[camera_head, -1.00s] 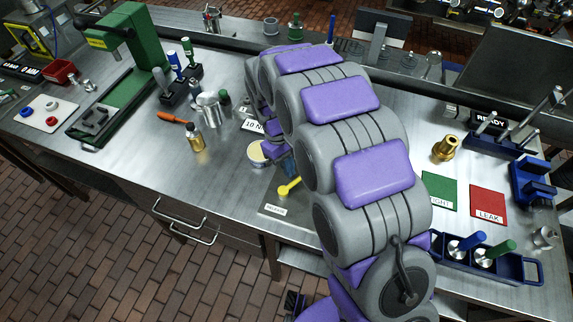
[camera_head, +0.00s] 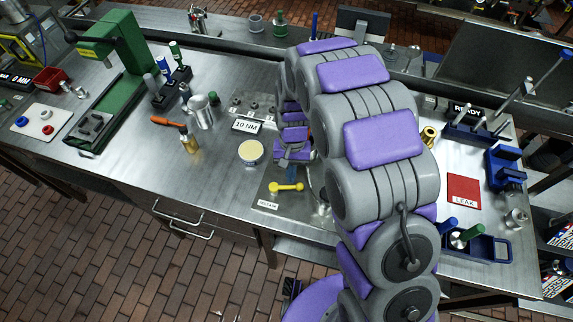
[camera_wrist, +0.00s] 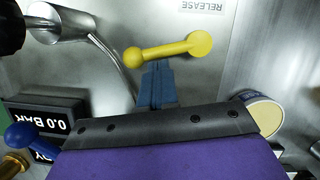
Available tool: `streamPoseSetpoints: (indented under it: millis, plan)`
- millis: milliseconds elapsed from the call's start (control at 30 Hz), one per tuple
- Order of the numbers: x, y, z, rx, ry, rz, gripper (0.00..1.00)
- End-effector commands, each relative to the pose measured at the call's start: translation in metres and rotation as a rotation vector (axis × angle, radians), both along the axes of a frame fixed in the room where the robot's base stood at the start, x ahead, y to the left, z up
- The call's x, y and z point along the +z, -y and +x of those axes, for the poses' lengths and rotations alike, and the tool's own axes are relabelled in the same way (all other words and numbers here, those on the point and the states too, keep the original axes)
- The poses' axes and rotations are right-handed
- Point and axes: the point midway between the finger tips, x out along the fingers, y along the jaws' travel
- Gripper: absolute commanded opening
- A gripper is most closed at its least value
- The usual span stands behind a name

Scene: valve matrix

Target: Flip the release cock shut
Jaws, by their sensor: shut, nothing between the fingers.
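The release cock (camera_head: 286,187) is a yellow lever with a rounded end at each side. It lies roughly level across the picture on a steel plate marked RELEASE (camera_head: 268,206). In the wrist view the same yellow lever (camera_wrist: 168,48) lies just beyond my fingertips, near the upside-down RELEASE label (camera_wrist: 202,5). My gripper (camera_wrist: 157,66) is shut and empty, its blue-grey fingers together next to the lever's shank. I cannot tell whether they touch it. In the head view my gripper is small and partly hidden beside my arm, behind the lever.
A round cream-topped tin (camera_head: 251,151) stands behind the plate, near a 10 NM sign (camera_head: 247,125). A 0.0 BAR display (camera_wrist: 45,122) and a metal cylinder (camera_wrist: 58,22) are close by in the wrist view. The bench front left of the plate is clear.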

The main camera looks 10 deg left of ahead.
Motion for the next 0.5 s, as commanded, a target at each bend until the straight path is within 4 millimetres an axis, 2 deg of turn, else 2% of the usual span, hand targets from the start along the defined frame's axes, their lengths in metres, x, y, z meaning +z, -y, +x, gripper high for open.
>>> streamPoseSetpoints:
  millis: [500]
  plan:
    - [0.001, 0.009, -0.022, -0.432, -0.004, -0.004, 0.0]
